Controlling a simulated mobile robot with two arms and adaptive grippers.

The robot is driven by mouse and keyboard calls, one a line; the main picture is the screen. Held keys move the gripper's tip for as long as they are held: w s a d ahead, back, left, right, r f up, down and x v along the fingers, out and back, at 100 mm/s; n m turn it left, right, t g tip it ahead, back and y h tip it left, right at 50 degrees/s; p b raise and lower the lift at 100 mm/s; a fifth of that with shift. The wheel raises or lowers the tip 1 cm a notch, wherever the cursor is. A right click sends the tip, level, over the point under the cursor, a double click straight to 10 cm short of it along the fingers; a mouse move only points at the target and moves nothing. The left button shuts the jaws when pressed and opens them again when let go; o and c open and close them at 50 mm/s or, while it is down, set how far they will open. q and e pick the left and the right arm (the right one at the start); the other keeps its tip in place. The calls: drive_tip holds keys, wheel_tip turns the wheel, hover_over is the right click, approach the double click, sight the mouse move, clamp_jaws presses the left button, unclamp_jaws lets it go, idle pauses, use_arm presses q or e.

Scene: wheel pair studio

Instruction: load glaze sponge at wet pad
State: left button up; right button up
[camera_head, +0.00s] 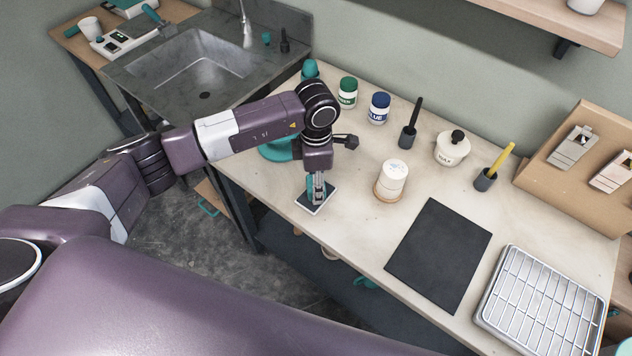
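My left gripper (317,192) points straight down over a small dark pad with a pale rim (327,193), which looks like the wet pad, near the front left edge of the bench. A small bluish-teal piece shows at the fingertips and may be the glaze sponge. The fingers cover most of it, so I cannot tell whether they grip it or whether it touches the pad. My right gripper is not in view.
A pale stacked pot (393,178) stands right of my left gripper. Green (348,93) and blue (378,108) jars, a wax pot (452,148) and tool holders line the back. A black mat (438,254) and wire rack tray (540,300) lie right. A sink (200,65) is left.

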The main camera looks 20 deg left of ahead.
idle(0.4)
use_arm(q)
drive_tip(key=shift+f+b, duration=0.5)
drive_tip(key=shift+b, duration=0.05)
drive_tip(key=shift+s+f, duration=0.1)
idle(1.7)
wheel_tip(320, 180, up, 2)
drive_tip(key=shift+p, duration=0.35)
drive_tip(key=shift+r+p, duration=1.3)
drive_tip(key=shift+r, duration=1.25)
drive_tip(key=shift+r, duration=0.15)
